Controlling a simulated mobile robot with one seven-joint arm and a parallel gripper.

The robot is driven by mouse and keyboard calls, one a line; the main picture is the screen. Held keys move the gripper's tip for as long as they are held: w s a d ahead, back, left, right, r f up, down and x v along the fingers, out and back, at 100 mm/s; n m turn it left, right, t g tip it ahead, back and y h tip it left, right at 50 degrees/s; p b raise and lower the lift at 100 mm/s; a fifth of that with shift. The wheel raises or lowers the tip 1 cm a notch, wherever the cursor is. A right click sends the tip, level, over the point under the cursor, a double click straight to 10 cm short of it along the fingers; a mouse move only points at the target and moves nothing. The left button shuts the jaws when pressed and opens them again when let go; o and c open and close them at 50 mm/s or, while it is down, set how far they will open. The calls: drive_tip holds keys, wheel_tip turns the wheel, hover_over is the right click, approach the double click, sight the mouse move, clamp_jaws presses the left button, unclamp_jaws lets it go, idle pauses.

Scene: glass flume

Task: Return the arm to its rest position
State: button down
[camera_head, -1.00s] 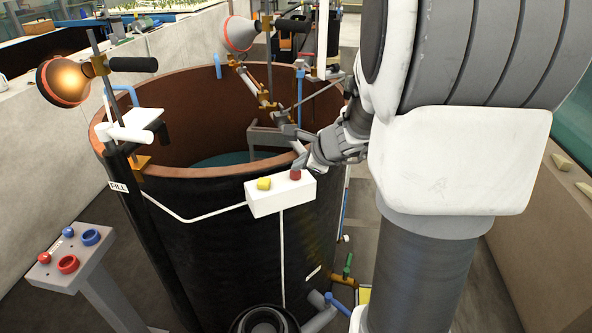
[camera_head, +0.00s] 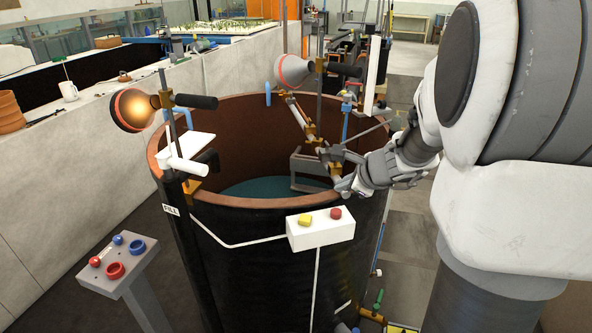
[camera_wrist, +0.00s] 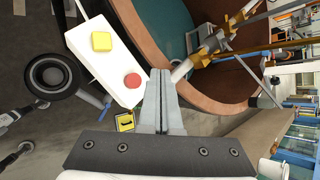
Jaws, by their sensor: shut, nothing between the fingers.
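My gripper (camera_wrist: 160,80) is shut and empty in the wrist view, its two fingers pressed together. In that view it points towards the tank rim, beside the white button box (camera_wrist: 105,55) with a yellow button (camera_wrist: 101,41) and a red button (camera_wrist: 132,80). In the head view my arm reaches in from the right. Its hand is over the near right rim of the dark round tank (camera_head: 240,255), above and right of the button box (camera_head: 320,232). The fingertips are small in the head view. The gripper appears apart from the red button (camera_head: 336,213).
A lit lamp (camera_head: 132,109) and a second lamp (camera_head: 294,71) stand on rods at the tank. A pedestal with red and blue controls (camera_head: 118,265) is at lower left. A concrete wall (camera_head: 60,180) runs along the left. Floor shows at the right, behind my arm.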

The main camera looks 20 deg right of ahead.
drive_tip(key=s+a+r+n+g+y, duration=0.1)
drive_tip(key=s+a+r+n, duration=0.2)
drive_tip(key=s+a+n, duration=0.3)
drive_tip(key=s+a+r+n+g+y, duration=0.1)
drive_tip(key=s+a+r+n, duration=0.25)
drive_tip(key=a+n, duration=0.4)
drive_tip(key=s+a+n+g+h, duration=0.1)
drive_tip(key=s+n+h, duration=0.2)
drive_tip(key=s+n, duration=0.9)
drive_tip(key=shift+s+r+g, duration=0.2)
drive_tip(key=shift+s+g, duration=0.1)
drive_tip(key=shift+s, duration=0.85)
